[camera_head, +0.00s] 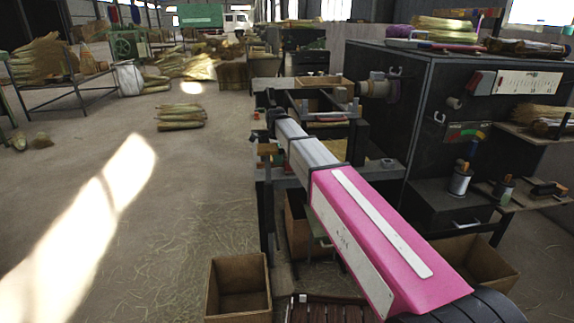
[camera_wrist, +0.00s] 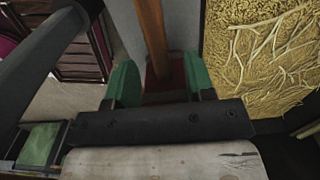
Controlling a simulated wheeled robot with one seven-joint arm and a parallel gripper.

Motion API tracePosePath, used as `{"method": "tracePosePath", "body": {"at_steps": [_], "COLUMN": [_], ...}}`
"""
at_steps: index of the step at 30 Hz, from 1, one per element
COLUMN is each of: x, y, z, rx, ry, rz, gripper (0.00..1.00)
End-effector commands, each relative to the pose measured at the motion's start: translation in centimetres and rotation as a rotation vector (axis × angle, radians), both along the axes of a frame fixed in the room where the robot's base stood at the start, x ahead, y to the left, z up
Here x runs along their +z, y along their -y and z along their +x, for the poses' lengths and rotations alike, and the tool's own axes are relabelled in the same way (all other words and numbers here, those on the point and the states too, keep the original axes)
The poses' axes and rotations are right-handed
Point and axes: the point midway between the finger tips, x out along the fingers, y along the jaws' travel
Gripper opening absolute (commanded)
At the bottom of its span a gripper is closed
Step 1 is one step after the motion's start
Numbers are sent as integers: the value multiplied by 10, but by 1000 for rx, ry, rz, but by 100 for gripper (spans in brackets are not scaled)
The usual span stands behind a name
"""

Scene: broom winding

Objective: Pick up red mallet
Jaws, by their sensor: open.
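The red mallet (camera_wrist: 177,74) shows in the wrist view, with a brown wooden handle running from the top edge down to a dark red block that I take for its head. My gripper (camera_wrist: 160,66) has two green fingers standing apart, one on each side of the mallet. The lower part of the mallet is hidden behind the dark gripper bar. I cannot tell whether either finger touches it. In the head view my arm reaches away over the workbench, and I cannot make out the mallet there.
Straw (camera_wrist: 262,50) lies close right of my gripper. A dark slatted crate (camera_wrist: 78,48) is at upper left. In the head view, a black cabinet (camera_head: 375,110) stands right of my arm and an open cardboard box (camera_head: 238,290) on the floor to its left. The left floor is largely open.

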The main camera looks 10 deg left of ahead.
Motion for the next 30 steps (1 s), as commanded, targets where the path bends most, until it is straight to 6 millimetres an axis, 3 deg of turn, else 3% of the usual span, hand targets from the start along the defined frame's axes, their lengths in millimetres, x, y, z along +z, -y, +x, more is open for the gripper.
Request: {"method": "tracePosePath", "body": {"at_steps": [6,12,13,17,18,30], "x": [-26,-27,-27,-27,-27,-23], "y": [-1,0,0,0,0,-1], "z": [0,0,0,0,0,0], "rx": [0,0,0,0,0,0], "ry": [-1,0,0,0,0,0], "rz": [0,0,0,0,0,0], "gripper": [49,49,46,3,0,0]}}
